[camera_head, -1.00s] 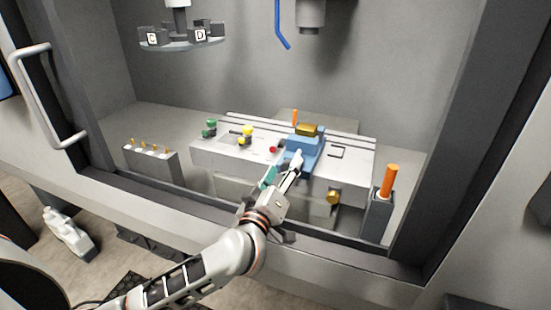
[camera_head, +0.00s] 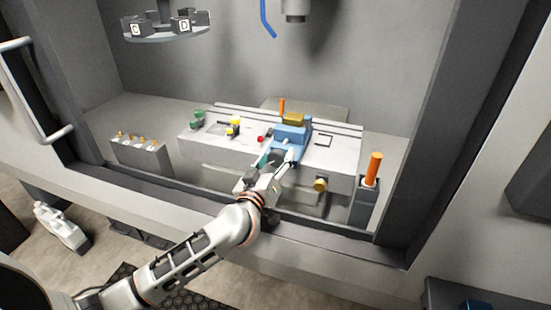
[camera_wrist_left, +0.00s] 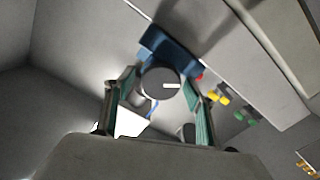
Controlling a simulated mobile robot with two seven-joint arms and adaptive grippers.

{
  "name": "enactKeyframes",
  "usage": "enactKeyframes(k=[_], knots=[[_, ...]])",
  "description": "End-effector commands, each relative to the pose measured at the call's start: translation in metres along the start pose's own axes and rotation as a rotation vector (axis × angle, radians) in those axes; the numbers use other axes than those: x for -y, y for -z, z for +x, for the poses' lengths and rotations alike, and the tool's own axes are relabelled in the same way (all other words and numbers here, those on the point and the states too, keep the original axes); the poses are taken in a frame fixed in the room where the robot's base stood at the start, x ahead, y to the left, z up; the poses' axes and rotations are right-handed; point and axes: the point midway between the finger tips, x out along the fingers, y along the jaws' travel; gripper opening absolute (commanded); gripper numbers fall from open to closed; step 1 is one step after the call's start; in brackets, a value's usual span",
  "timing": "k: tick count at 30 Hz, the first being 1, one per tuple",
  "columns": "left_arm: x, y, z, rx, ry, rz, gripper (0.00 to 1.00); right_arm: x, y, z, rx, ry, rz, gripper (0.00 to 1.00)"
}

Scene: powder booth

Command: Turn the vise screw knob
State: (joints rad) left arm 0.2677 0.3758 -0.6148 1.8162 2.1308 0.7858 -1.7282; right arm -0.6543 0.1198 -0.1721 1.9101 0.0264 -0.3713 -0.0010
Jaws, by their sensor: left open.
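The blue vise (camera_head: 289,137) stands on the white machine table with a yellow brass-like block (camera_head: 293,119) in its jaws. It also shows in the left wrist view (camera_wrist_left: 170,50). Its screw knob, a dark round disc with a white mark (camera_wrist_left: 158,84), faces the left wrist camera. My left gripper (camera_head: 277,160) is at the front of the vise. It is open, with one teal-padded finger on each side of the knob in the wrist view; I cannot tell whether either finger touches it. My right gripper is out of view.
The white slotted table (camera_head: 205,150) carries green and yellow knobbed parts and a red knob. An orange-handled post (camera_head: 374,168) stands to the right. A grey block with several brass-tipped pins (camera_head: 140,155) is at left. The booth's front sill (camera_head: 160,199) lies under my arm.

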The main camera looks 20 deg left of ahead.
Motion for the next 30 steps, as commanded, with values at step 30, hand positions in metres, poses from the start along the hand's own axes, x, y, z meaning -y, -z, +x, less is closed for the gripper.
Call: enactKeyframes(k=[30], knots=[[0.0014,0.0003,0.0005,-0.001,0.001,-0.185,0.16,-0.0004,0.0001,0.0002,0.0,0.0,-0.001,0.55]])
